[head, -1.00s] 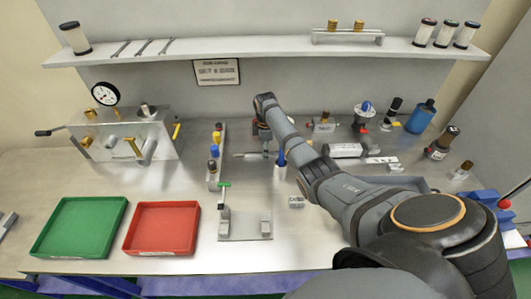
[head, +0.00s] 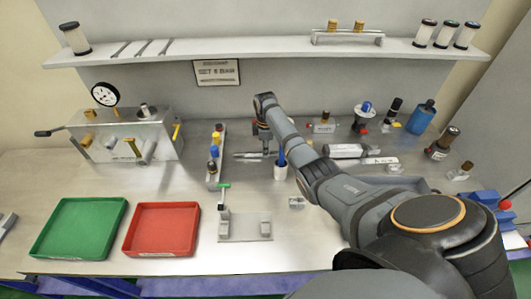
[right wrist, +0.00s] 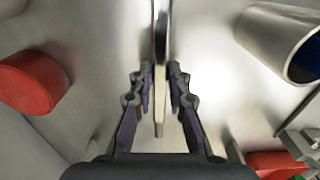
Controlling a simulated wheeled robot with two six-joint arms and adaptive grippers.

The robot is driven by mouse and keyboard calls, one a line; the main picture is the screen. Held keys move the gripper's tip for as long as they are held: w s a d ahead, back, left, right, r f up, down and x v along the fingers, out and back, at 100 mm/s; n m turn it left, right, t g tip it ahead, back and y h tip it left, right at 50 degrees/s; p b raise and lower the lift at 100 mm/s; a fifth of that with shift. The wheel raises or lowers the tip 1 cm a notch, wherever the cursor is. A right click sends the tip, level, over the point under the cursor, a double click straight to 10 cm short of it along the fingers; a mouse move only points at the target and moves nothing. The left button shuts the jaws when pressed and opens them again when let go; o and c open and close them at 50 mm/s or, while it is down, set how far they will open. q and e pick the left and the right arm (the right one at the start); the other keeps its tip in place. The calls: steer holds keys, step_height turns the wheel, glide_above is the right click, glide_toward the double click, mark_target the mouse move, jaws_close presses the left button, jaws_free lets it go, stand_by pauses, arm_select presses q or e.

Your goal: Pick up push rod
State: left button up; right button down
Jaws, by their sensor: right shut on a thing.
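The push rod (head: 246,155) is a thin grey metal rod near the middle of the bench in the head view. My right gripper (head: 265,148) reaches down over it from the right and is shut on it. In the right wrist view the rod (right wrist: 161,35) runs between the two fingers of the gripper (right wrist: 160,78), with its lower end just past the fingertips. I cannot tell whether the rod touches the bench. My left gripper is out of view.
A pale cup (head: 280,172) with a blue item stands close to the right of the gripper. A rack with coloured parts (head: 214,158) stands to the left. Green (head: 37,250) and red (head: 130,243) trays lie at front left. A metal bracket plate (head: 245,236) lies in front.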

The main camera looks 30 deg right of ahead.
step_height(320, 180, up, 8)
steer(key=shift+r+b, duration=0.25)
steer(key=shift+b, duration=0.65)
steer(key=shift+r, duration=0.55)
